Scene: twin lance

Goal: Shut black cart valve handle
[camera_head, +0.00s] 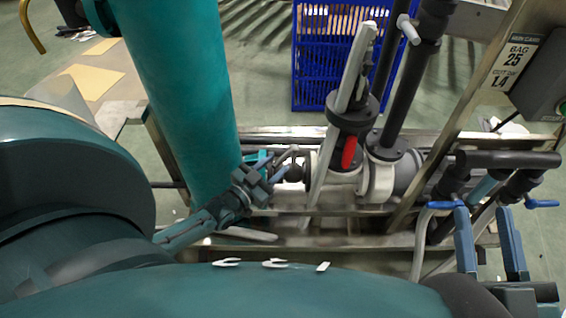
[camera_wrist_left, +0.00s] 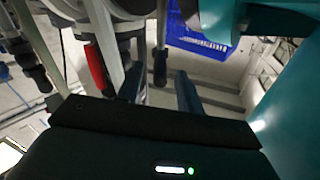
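A black valve handle (camera_wrist_left: 160,66) shows in the left wrist view, hanging between and just beyond the two fingertips of my left gripper (camera_wrist_left: 160,90). The fingers are apart, with a gap on both sides of the handle. In the head view my left gripper (camera_head: 277,171) is low at the cart's pipework, left of the red valve handle (camera_head: 348,152). The black handle is small and partly hidden there. My right gripper (camera_head: 490,240) is at the lower right of the head view, its blue fingers wide apart and empty.
The metal cart frame (camera_head: 455,115) carries grey and black pipes and a labelled box (camera_head: 545,85) at right. Blue-handled valves (camera_head: 543,203) sit near my right gripper. A blue crate (camera_head: 318,50) stands on the floor behind. The red handle (camera_wrist_left: 97,68) is close to my left gripper.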

